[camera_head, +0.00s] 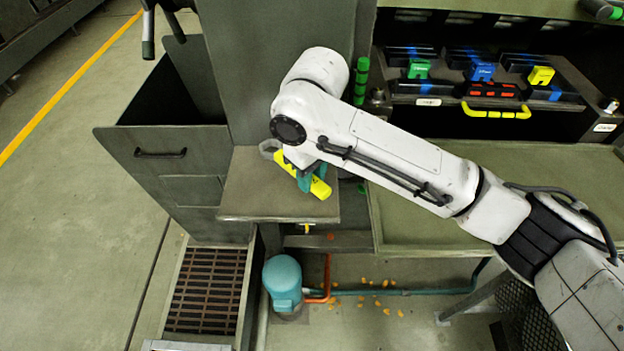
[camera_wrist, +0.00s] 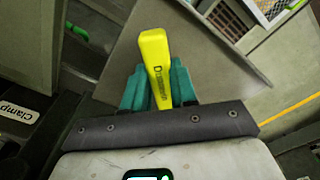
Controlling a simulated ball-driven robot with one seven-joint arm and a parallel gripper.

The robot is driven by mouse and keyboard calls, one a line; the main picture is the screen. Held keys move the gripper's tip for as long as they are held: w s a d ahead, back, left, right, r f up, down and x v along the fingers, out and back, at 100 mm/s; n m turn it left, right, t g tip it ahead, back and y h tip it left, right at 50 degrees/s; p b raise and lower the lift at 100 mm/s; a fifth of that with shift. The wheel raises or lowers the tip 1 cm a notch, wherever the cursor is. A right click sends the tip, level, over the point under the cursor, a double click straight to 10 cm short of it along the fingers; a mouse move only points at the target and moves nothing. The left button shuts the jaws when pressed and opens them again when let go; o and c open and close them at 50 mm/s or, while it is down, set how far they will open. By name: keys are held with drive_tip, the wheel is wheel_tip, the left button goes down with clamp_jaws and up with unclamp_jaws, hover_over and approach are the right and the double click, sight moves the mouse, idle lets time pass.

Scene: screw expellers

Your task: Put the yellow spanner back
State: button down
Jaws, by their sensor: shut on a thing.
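The yellow spanner (camera_head: 321,189) has a yellow handle and a grey head end at its upper left. It is over the small grey-green shelf (camera_head: 250,205); I cannot tell whether it touches it. My gripper (camera_head: 305,177) has teal fingers closed around the handle, and my arm link hides part of it from above. In the wrist view the yellow handle (camera_wrist: 154,62), with dark lettering, sticks out between the teal fingers of my gripper (camera_wrist: 157,85). The spanner's grey head is not visible there.
At the upper right an open drawer (camera_head: 465,97) holds green (camera_head: 418,68), blue (camera_head: 480,71) and yellow (camera_head: 540,75) blocks on dark holders. A green-capped rod (camera_head: 361,80) stands by the panel. A grey-green bin (camera_head: 160,140) is left of the shelf. A teal motor (camera_head: 283,280) stands below.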

drive_tip(key=shift+f, duration=1.1)
drive_tip(key=c, duration=0.9)
unclamp_jaws()
drive_tip(key=shift+f, duration=0.15)
wheel_tip(320, 180, up, 12)
drive_tip(key=shift+s+d+b, duration=0.25)
drive_tip(key=shift+s+b, duration=0.05)
drive_tip(key=shift+b, duration=0.05)
